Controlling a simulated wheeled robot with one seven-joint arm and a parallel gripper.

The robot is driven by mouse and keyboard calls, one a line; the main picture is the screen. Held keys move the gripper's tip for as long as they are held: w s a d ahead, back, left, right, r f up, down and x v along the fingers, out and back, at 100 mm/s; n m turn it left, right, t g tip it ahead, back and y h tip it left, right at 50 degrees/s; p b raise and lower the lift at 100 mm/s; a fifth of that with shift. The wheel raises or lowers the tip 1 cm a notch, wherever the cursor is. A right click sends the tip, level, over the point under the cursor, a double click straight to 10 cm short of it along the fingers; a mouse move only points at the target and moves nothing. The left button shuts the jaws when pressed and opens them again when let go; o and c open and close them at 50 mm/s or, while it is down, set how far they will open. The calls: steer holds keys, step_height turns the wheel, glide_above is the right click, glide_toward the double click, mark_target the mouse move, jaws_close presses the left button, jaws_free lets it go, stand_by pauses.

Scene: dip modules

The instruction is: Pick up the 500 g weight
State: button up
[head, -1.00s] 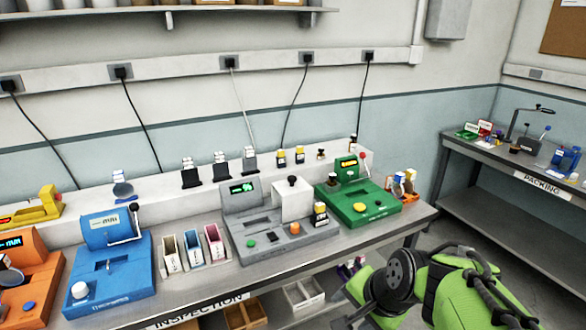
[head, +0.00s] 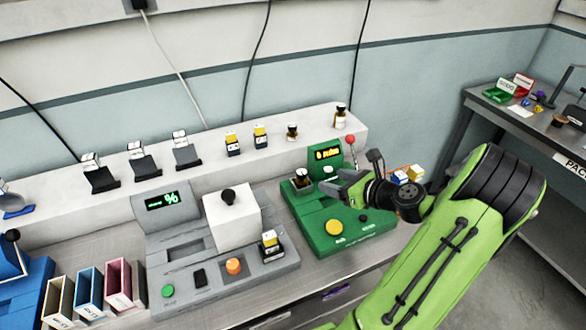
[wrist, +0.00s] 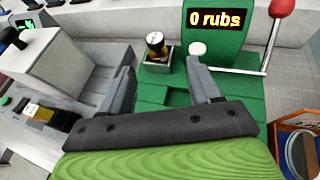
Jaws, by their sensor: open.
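I cannot read a 500 g marking on any piece. Similar small pieces stand on the white ledge, a brass and dark one (head: 292,131) and a dark one with a white band (head: 340,116). My gripper (head: 338,182) is open and empty over the green tester. In the wrist view, my fingers (wrist: 160,72) are spread, with the brass-banded piece ahead between them and not touching.
The tester's red-knobbed lever (head: 351,145) rises close to my gripper. A grey machine (head: 180,240) with a white block (head: 232,218) stands to the left. The ledge (head: 215,150) runs behind.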

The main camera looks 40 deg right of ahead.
mark_target(303, 173)
steer(key=x, duration=0.3)
steer(key=b+x, duration=0.1)
steer(key=x, duration=0.5)
steer(key=shift+w+a+f, duration=0.1)
steer(key=shift+a+f, duration=0.05)
steer(key=shift+a, duration=0.2)
steer(key=b+x, duration=0.1)
steer(key=x, duration=0.4)
steer(key=shift+w+a, duration=0.15)
steer(key=shift+w, duration=0.25)
steer(key=shift+s, duration=0.1)
steer(key=shift+c, duration=0.7)
jaws_close()
